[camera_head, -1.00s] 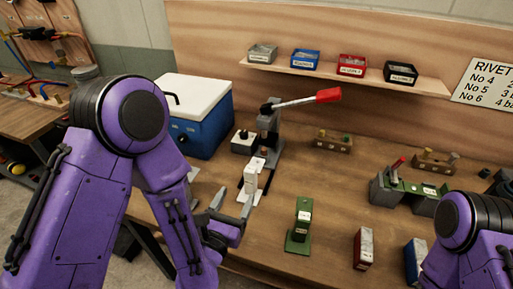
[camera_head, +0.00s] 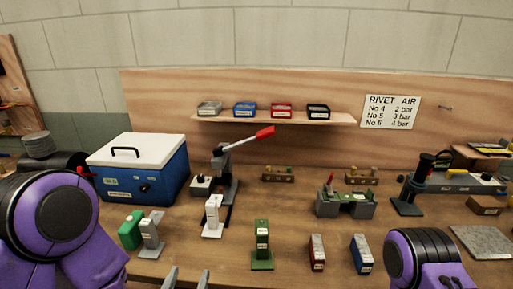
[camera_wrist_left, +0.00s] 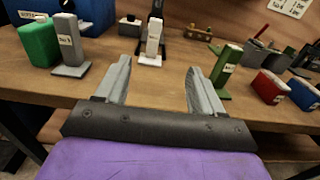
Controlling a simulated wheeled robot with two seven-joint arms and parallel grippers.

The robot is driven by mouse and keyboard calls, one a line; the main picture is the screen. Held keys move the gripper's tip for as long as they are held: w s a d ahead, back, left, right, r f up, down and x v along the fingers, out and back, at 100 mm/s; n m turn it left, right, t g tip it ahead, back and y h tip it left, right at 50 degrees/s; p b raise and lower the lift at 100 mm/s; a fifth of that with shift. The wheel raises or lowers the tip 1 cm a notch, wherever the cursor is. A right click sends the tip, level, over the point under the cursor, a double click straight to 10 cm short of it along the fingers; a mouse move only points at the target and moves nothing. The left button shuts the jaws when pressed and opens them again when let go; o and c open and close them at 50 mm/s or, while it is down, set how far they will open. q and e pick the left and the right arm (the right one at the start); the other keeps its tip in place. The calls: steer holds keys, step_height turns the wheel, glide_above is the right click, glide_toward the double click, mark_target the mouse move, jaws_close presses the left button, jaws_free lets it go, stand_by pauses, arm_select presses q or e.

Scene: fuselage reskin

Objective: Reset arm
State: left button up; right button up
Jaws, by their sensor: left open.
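My left gripper (camera_head: 187,279) shows only its two grey fingertips at the bottom edge of the head view. In the left wrist view the left gripper (camera_wrist_left: 160,85) is open and empty, its fingers spread wide at the bench's front edge. Past the fingers stand a white block on a stand (camera_wrist_left: 153,42) and a green block on a stand (camera_wrist_left: 228,65). My right arm (camera_head: 421,259) shows as a purple and black part at the lower right of the head view. The right gripper is outside both views.
The wooden bench (camera_head: 190,258) holds a blue cooler (camera_head: 150,172), a red-handled lever press (camera_head: 222,175), a grey block (camera_head: 152,236), a red block (camera_head: 317,253) and a blue block (camera_head: 362,254). A shelf (camera_head: 275,118) with several small bins runs behind. Bench front is bare between the blocks.

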arm_select(q)
steer(key=s+a+f+m+g+y+b, duration=0.15)
steer(key=f+m+g, duration=0.25)
steer(key=f+m, duration=0.55)
steer(key=s+a+f+m+g, duration=0.3)
steer(key=f+m, duration=0.3)
steer(key=m, duration=0.7)
steer(key=s+a+f+m+g+y, duration=0.1)
steer(key=s+a+f+m+g, duration=0.2)
steer(key=s+f, duration=0.4)
steer(key=s+a+f+m+g+y+b, duration=0.1)
steer(key=s+a+f+m+g+y, duration=0.1)
steer(key=s+a+f, duration=0.5)
steer(key=s+m+g, duration=0.1)
steer(key=s+g, duration=0.1)
steer(key=s, duration=0.2)
steer(key=shift+g, duration=0.4)
arm_select(e)
step_height(320, 180, down, 3)
steer(key=shift+s+r, duration=0.1)
